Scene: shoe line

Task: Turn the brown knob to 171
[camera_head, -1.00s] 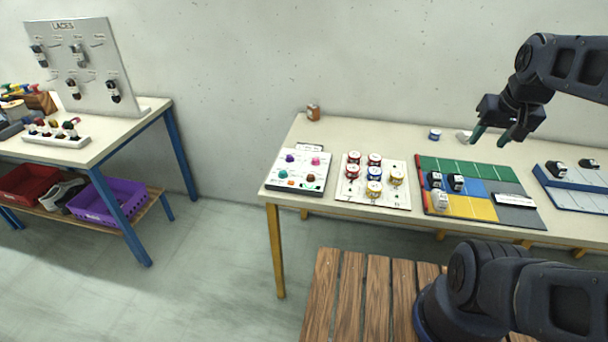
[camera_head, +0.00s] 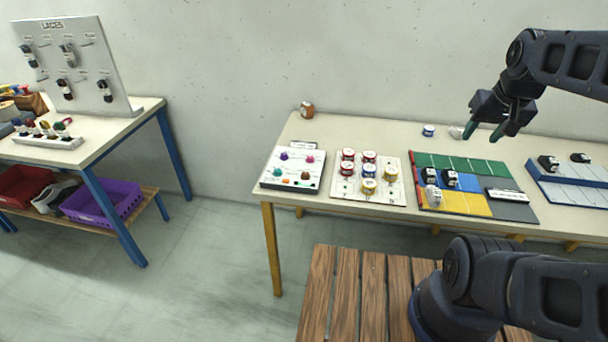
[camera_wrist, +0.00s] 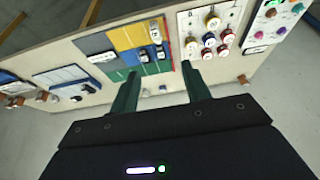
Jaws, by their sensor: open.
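The brown knob (camera_head: 305,175) sits on the white knob panel (camera_head: 268,183) at the left end of the table, below a pink knob and beside an orange piece. The panel also shows at the top right of the wrist view, where the brown knob (camera_wrist: 282,30) is small; its setting is too small to read. My gripper (camera_head: 485,136) is open and empty, above the table's back right part, well right of the panel. Its two green fingers (camera_wrist: 162,90) show apart in the wrist view.
Right of the knob panel lies a board with red, blue and yellow round pieces (camera_head: 368,186). Farther right are a coloured mat (camera_head: 460,161) with small shoes and a blue-edged tray (camera_head: 580,195). A second table (camera_head: 146,103) is at left.

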